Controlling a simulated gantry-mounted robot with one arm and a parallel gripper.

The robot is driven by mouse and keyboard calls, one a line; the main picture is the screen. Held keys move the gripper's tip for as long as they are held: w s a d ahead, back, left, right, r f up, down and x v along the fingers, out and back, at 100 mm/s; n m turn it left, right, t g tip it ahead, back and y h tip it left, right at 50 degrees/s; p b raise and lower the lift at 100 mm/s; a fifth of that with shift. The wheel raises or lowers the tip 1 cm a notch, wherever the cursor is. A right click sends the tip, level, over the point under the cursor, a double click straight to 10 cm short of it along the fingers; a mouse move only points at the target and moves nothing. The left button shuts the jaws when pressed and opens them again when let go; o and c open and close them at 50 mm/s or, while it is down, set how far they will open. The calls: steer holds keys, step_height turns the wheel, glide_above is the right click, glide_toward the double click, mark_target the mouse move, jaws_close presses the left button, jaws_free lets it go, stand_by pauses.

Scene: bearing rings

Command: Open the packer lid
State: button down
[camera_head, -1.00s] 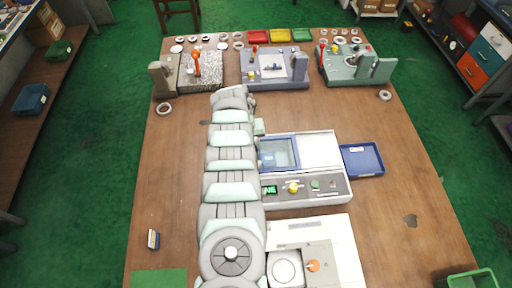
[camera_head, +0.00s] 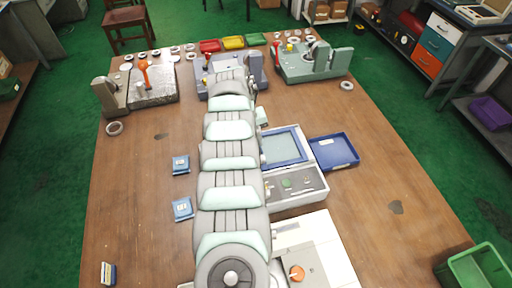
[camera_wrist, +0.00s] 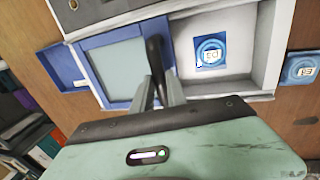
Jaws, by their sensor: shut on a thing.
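The packer (camera_head: 312,181) is a pale machine right of my arm in the head view. Its lid (camera_head: 283,147) has a blue frame and a clear window, and lies over the right part of the top, beside a blue tray (camera_head: 333,150). In the wrist view the lid (camera_wrist: 115,65) is left of an uncovered white well (camera_wrist: 239,52). A blue packet with a round print (camera_wrist: 210,52) lies in the well. My gripper (camera_wrist: 155,85) is shut on the dark lid handle (camera_wrist: 154,52) at the lid's edge by the well. My arm hides this grip in the head view.
Two blue packets, one here (camera_head: 181,165), lie left of my arm. Several machines (camera_head: 313,62) and small coloured trays (camera_head: 233,42) line the far edge. A white machine (camera_head: 315,250) stands in front of the packer. The table's right side is mostly bare.

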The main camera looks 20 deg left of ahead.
steer(key=shift+d, duration=0.1)
stand_by(0.3)
steer(key=c, duration=1.3)
jaws_free()
steer(key=r, duration=0.3)
steer(key=s+a+r+p, duration=0.1)
steer(key=r, duration=0.6)
steer(key=shift+s+a+r, duration=0.2)
steer(key=shift+a+r, duration=0.05)
steer(key=shift+a, duration=0.1)
steer(key=shift+p, duration=0.3)
